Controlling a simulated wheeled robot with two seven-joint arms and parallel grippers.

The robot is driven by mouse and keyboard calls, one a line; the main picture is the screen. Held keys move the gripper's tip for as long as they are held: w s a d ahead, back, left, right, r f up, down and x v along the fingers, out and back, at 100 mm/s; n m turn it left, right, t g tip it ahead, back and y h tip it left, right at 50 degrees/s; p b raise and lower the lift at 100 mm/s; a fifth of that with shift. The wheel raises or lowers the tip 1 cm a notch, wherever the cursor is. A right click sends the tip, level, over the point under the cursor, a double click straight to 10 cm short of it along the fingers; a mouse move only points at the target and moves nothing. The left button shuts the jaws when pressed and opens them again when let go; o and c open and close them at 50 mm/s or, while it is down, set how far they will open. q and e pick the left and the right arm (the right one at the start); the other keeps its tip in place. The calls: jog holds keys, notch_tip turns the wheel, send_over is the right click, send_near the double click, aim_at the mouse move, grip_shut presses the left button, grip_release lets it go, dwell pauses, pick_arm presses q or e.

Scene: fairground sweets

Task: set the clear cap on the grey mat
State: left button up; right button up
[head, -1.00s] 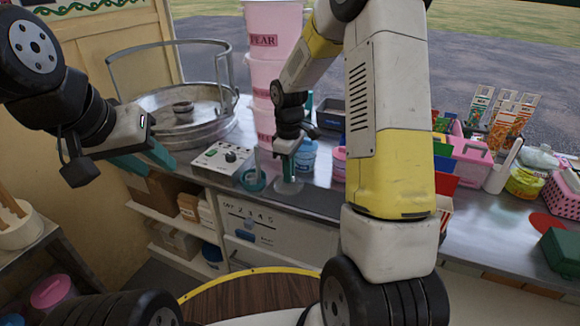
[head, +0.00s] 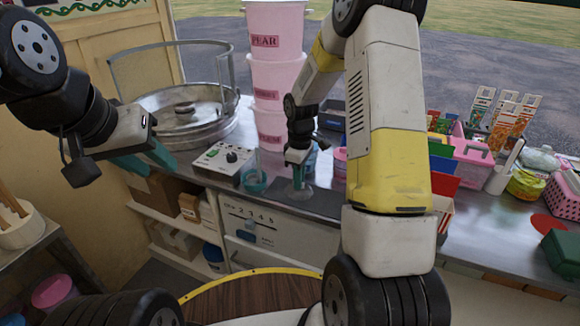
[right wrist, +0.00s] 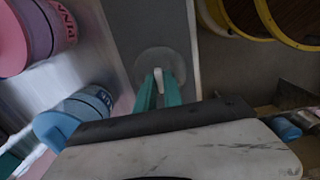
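The clear cap (head: 300,192) is a see-through disc at the counter's front edge, and it also shows in the right wrist view (right wrist: 150,62) with a pale knob in its middle. My right gripper (head: 298,176) is above it, its teal fingers (right wrist: 160,92) close together on the knob. The grey mat (head: 322,204) is a dark flat strip along the front of the counter. It lies under the cap in the right wrist view (right wrist: 150,25). I cannot tell whether the cap touches it. My left gripper (head: 146,162) is open and empty, left of the counter.
A control box (head: 222,163) and a small teal cup (head: 255,182) stand left of the cap. Pink tubs (head: 277,85) are stacked behind, with a blue tub (right wrist: 85,108) close by. A metal basin (head: 215,130) is at the back left. Pink baskets (head: 470,160) are at the right.

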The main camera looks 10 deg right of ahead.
jog(key=o, duration=0.3)
jog(key=shift+r, duration=0.1)
notch_tip(320, 180, up, 12)
jog(key=s+r+m+t, duration=0.3)
jog(key=s+r+m, duration=0.1)
jog(key=s+r, duration=0.6)
jog(key=s+a+r+m+t+y, duration=0.1)
jog(key=s+r+m, duration=0.1)
jog(key=s, duration=0.5)
jog(key=s+a+r+m+t+y, duration=0.1)
jog(key=s+r+m+t, duration=0.1)
jog(key=s, duration=0.5)
jog(key=r+m, duration=0.1)
jog(key=m, duration=0.1)
jog(key=shift+s+m, duration=0.15)
jog(key=shift+m, duration=0.15)
jog(key=shift+a, duration=0.15)
